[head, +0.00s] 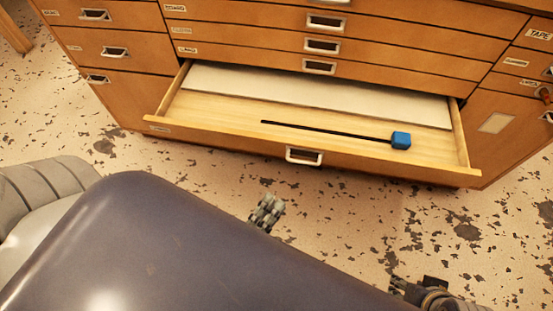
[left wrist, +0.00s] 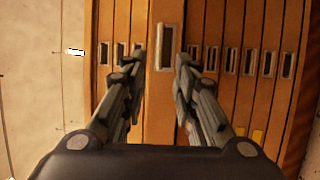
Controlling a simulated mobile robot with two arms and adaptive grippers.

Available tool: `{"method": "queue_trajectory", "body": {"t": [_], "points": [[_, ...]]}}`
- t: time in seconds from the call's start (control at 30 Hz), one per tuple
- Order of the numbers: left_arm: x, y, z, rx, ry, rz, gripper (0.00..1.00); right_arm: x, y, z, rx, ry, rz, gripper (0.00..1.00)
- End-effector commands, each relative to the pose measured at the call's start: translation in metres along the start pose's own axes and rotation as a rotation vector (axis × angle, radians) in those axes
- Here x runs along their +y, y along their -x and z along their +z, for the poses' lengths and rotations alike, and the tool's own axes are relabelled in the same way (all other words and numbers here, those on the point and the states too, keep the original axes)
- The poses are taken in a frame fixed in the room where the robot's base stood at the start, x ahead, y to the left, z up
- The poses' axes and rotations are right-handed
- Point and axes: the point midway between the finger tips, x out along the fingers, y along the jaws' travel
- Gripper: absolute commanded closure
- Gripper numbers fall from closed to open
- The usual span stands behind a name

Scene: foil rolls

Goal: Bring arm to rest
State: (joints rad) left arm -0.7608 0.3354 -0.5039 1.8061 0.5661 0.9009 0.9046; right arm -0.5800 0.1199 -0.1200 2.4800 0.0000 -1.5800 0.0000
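An open drawer (head: 240,132) sticks out of the wooden cabinet in the head view.
The wooden cabinet (head: 130,75) has several shut, labelled drawers around the open one. It shows sideways in the left wrist view (left wrist: 225,85). The speckled floor (head: 500,215) in front is clear at the right. A wooden leg (head: 14,34) stands at the top left.

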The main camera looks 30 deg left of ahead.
Motion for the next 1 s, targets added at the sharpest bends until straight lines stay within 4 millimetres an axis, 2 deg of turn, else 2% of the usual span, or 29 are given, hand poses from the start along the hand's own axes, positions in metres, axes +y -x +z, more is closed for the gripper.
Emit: {"method": "queue_trajectory", "body": {"t": [0.57,0.77,1.0], "points": [[0.0,-0.003,0.002,-0.009,-0.008,-0.005,0.73,0.0,0.0,0.0,0.0,0.0,0.0,0.6],[-0.006,-0.027,0.025,-0.126,-0.121,-0.074,0.73,0.0,0.0,0.0,0.0,0.0,0.0,0.6],[-0.022,-0.057,0.056,-0.358,-0.396,-0.215,0.73,0.0,0.0,0.0,0.0,0.0,0.0,0.6]]}}
